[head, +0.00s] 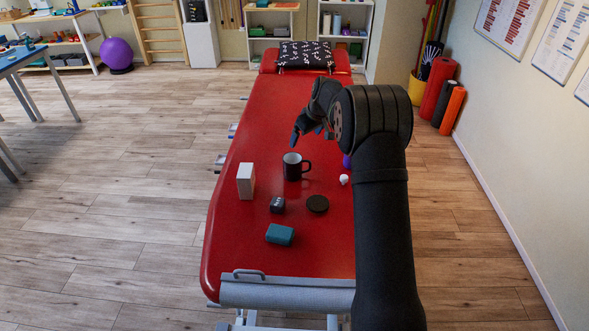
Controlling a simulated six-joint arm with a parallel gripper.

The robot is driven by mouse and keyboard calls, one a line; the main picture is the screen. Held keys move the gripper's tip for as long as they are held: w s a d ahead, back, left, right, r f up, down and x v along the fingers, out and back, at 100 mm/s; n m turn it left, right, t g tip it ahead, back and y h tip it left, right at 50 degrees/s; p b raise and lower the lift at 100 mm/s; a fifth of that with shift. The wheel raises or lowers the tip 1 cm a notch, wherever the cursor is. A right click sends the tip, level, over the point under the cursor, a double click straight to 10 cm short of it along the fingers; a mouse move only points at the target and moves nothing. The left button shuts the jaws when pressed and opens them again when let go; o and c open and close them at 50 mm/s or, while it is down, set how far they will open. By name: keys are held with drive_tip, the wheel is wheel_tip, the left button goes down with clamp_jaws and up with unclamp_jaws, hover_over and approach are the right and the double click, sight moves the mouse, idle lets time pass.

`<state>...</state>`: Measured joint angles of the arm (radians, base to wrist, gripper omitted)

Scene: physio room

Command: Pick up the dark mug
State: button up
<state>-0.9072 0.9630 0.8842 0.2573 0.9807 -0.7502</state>
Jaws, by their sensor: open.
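The dark mug (292,172) stands upright on the red treatment table (248,127). Its pale inside shows at the top and its handle points to the right. My gripper (296,137) is open, behind and above the mug, apart from it in the picture. Its fingers point down and to the left, and part of it is hidden by my arm's dark wrist. Nothing shows between the fingers.
Near the mug are a white box (246,181), a small dark cube (277,204), a black disc (317,204), a teal block (280,234) and a small white item (344,179). A purple item (346,161) is partly behind my arm. A patterned pillow (306,55) lies at the far end.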

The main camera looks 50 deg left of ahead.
approach(293, 162)
drive_tip(key=shift+s+d+f, duration=0.55)
drive_tip(key=shift+s+f, duration=0.25)
drive_tip(key=shift+f, duration=0.05)
drive_tip(key=shift+s+x, duration=0.15)
drive_tip(key=shift+x, duration=1.15)
drive_tip(key=shift+s+x, duration=0.15)
drive_tip(key=shift+x, duration=1.1)
drive_tip(key=shift+a, duration=0.15)
drive_tip(key=shift+r, duration=0.1)
drive_tip(key=c, duration=1.2)
drive_tip(key=shift+c, duration=0.2)
drive_tip(key=shift+r, duration=0.1)
